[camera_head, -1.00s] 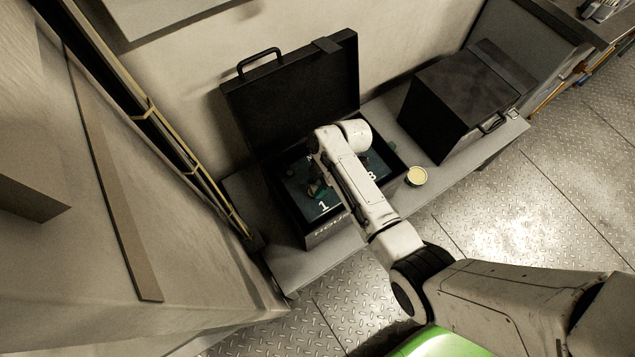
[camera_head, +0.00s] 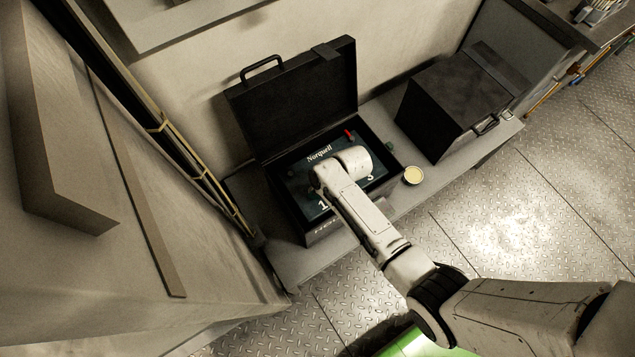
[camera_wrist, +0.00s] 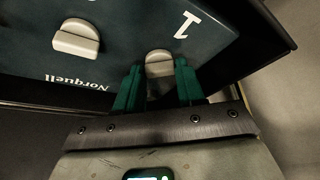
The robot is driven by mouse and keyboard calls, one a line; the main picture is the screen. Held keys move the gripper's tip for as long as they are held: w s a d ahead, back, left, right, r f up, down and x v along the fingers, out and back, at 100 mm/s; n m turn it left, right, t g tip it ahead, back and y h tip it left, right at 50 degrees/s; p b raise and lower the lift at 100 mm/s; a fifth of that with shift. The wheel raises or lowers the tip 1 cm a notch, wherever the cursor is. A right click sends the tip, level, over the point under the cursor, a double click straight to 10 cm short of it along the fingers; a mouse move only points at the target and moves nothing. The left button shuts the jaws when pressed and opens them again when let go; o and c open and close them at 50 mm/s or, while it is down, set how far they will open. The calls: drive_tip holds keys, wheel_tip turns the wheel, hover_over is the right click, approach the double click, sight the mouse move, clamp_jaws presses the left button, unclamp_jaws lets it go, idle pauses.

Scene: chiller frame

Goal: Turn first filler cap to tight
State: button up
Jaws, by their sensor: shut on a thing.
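The first filler cap (camera_wrist: 158,57) is a pale, rounded cap beside the white numeral 1 on the dark panel (camera_wrist: 120,45) in the wrist view. My gripper (camera_wrist: 159,68) has its two green fingers on either side of this cap and is shut on it. In the head view my forearm and wrist cover the gripper and the cap. A second pale cap (camera_wrist: 76,38) with a raised ridge sits apart on the same panel. The panel also shows in the head view (camera_head: 290,176), inside an open black case (camera_head: 300,95).
The case's raised lid stands behind my wrist. A closed black box (camera_head: 455,100) stands to the right on the same bench. A small cream-topped round container (camera_head: 413,175) stands just right of the case. A red part (camera_head: 349,134) shows at the panel's back right.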

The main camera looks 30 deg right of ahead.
drive_tip(key=m, duration=0.1)
drive_tip(key=m+h+p, duration=0.1)
drive_tip(key=m, duration=0.1)
drive_tip(key=shift+s+a+m+t, duration=0.1)
drive_tip(key=shift+a+m+t, duration=0.1)
drive_tip(key=shift+m+t, duration=0.1)
drive_tip(key=m+h, duration=0.2)
drive_tip(key=m, duration=0.2)
drive_tip(key=shift+a, duration=0.15)
drive_tip(key=shift+m, duration=0.3)
drive_tip(key=o, duration=1)
drive_tip(key=shift+o, duration=0.2)
drive_tip(key=shift+r, duration=0.1)
drive_tip(key=p+v, duration=0.1)
drive_tip(key=v, duration=0.9)
drive_tip(key=shift+s+r+p, duration=0.25)
drive_tip(key=shift+s+p, duration=0.05)
drive_tip(key=shift+p, duration=0.05)
